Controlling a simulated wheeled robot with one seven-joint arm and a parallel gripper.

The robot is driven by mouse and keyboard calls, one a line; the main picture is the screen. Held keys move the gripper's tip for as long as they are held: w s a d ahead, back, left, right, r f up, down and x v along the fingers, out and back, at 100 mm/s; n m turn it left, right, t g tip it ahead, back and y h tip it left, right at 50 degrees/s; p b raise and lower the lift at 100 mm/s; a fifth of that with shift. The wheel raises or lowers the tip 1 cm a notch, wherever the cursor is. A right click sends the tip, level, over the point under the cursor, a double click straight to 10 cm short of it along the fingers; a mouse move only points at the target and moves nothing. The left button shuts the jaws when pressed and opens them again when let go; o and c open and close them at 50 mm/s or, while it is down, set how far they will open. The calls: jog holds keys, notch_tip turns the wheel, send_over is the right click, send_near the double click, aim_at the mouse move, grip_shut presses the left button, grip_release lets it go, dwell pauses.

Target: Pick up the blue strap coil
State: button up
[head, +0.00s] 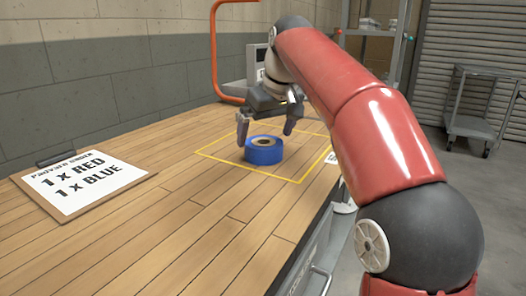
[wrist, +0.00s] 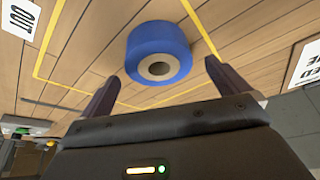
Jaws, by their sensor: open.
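The blue strap coil (head: 264,150) is a short blue roll with a pale core ring and a dark hole. It lies flat on the wooden bench inside a yellow outlined square. My gripper (head: 266,130) is open above it, with one finger to the left of the coil and one to the upper right. In the wrist view the coil (wrist: 158,52) sits ahead of the gap between the two fingertips (wrist: 162,77). The gripper looks empty, and I see no finger clearly touching the coil.
A clipboard (head: 82,184) reading "1 x RED, 1 x BLUE" lies on the bench at left. An orange bent tube (head: 213,50) rises behind the bench. The bench (head: 180,230) is clear in front. A grey cart (head: 475,105) stands on the floor at right.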

aim_at(264, 142)
jog(key=x, duration=0.4)
jog(key=shift+d+b, duration=0.1)
jog(key=shift+b, duration=0.2)
jog(key=shift+r, duration=0.1)
jog(key=c, duration=1)
